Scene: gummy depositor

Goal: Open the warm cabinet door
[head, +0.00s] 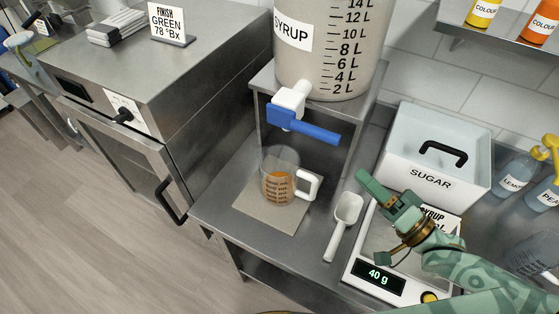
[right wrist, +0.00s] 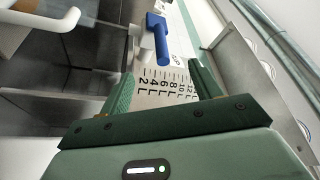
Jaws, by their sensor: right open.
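The warm cabinet (head: 195,75) is the steel box at the left in the head view. Its front door (head: 128,160) has a dark window and a black bar handle (head: 170,203) near its right side. The door looks shut or nearly so; a small gap cannot be told. My right gripper (head: 378,195) is over the scale on the right bench, well away from the handle. In the right wrist view its two green fingers (right wrist: 163,88) are apart with nothing between them. My left gripper is not in view.
A measuring jug (head: 280,178) with orange liquid stands on a mat below the syrup tank (head: 330,50) and its blue tap (head: 305,125). A white scoop (head: 345,218), scale (head: 378,276) and sugar bin (head: 430,150) are near my right gripper. Open floor (head: 90,225) lies before the cabinet.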

